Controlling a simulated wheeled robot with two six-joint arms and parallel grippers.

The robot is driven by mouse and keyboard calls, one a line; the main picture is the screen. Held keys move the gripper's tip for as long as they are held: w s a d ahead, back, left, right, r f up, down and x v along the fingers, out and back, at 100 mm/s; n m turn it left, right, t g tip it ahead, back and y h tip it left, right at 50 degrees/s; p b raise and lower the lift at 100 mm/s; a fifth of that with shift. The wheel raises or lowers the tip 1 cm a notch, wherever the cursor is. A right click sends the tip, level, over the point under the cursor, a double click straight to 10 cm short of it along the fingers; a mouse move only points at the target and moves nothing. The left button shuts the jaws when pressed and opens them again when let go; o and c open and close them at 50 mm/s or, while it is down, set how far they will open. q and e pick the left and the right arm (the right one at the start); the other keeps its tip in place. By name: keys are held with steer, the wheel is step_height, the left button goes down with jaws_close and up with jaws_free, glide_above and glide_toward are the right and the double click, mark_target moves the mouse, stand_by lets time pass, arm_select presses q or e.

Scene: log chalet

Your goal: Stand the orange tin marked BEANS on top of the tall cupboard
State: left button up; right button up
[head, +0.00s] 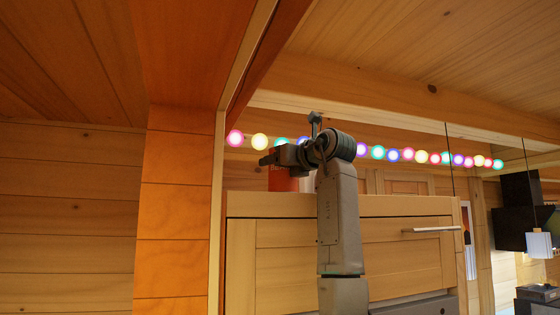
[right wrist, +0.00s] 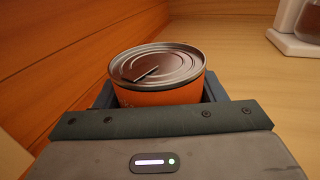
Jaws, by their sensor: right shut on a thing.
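The orange tin (head: 280,181) shows above the top edge of the tall cupboard (head: 340,206), near its left end. Part of its dark lettering shows beneath my gripper. In the right wrist view the tin (right wrist: 165,92) has a silver ring-pull lid and sits between the jaws. My right gripper (head: 272,158) is shut on it, reaching in over the cupboard top. The tin looks upright. Its base is hidden behind the cupboard's front edge, so I cannot tell whether it touches the top. My left gripper is not in view.
A white-based object with a clear part (right wrist: 295,30) stands on the pale wooden surface (right wrist: 235,60), apart from the tin. A plank wall (right wrist: 60,70) is close on the left. A wooden post (head: 180,215) stands left of the cupboard; coloured lights (head: 407,154) hang behind.

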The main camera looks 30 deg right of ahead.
steer(key=shift+w+d+f, duration=0.1)
steer(key=shift+d+f, duration=0.1)
steer(key=shift+f, duration=0.05)
steer(key=shift+s+a, duration=0.15)
steer(key=shift+s, duration=0.05)
steer(key=o, duration=0.8)
steer(key=shift+c, duration=0.2)
steer(key=o, duration=0.3)
steer(key=shift+w+f, duration=0.1)
steer(key=shift+r, duration=0.2)
steer(key=s+b, duration=0.2)
steer(key=s, duration=0.1)
steer(key=s+b, duration=0.2)
steer(key=s, duration=0.2)
steer(key=s+b, duration=0.3)
steer(key=s, duration=0.1)
steer(key=shift+s+d+f, duration=0.1)
steer(key=shift+s+d, duration=0.15)
steer(key=shift+d, duration=0.05)
steer(key=shift+s, duration=0.35)
